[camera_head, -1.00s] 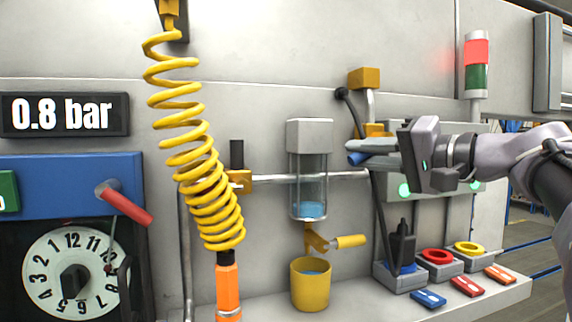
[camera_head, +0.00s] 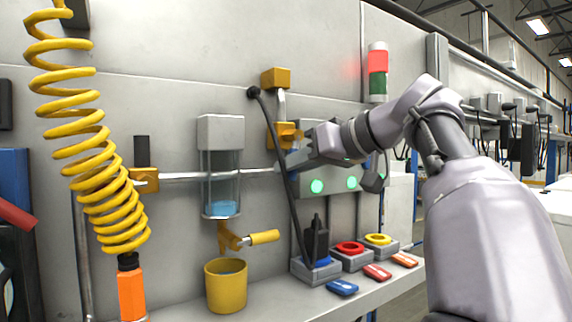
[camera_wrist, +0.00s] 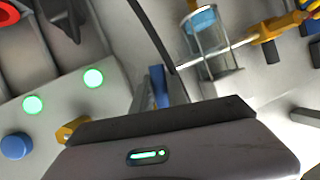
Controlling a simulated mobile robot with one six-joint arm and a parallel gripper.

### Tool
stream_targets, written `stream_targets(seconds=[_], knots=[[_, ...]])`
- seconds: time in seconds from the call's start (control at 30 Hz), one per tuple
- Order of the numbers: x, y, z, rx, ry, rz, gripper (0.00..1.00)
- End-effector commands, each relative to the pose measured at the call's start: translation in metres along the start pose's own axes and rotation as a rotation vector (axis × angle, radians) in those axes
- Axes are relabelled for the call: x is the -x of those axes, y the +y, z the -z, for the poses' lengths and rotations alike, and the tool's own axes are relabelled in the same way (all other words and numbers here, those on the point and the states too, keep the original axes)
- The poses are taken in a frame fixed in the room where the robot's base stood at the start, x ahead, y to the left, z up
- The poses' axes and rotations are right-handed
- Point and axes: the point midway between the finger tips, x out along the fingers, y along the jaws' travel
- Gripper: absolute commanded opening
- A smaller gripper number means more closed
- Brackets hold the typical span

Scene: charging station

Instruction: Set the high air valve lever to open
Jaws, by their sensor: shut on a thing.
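The high air valve (camera_head: 287,134) is a yellow block on the grey wall, on the pipe below a yellow top fitting. A blue lever handle (camera_wrist: 158,86) shows between my fingers in the wrist view. My gripper (camera_head: 294,156) is at the front of the valve, shut on this blue lever. The gripper also shows in the wrist view (camera_wrist: 168,92). My gripper hides most of the lever in the head view, so its exact angle cannot be told.
A black cable (camera_head: 275,150) hangs just left of my gripper. A grey panel with green lights (camera_head: 316,186) is close below it. A glass water cup (camera_head: 221,180) and yellow coiled hose (camera_head: 95,165) are further left. A shelf (camera_head: 260,305) with several plugs and tags lies below.

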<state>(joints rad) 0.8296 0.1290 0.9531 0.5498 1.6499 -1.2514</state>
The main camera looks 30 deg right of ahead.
Motion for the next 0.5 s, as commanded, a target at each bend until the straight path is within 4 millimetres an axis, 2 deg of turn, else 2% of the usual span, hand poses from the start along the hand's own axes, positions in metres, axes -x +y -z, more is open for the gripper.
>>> stream_targets(seconds=[0.2,0.5], knots=[[0.0028,0.0045,0.0031,0.109,-0.016,-0.044,0.0],[0.004,0.0082,0.0039,0.18,-0.03,-0.073,0.0]])
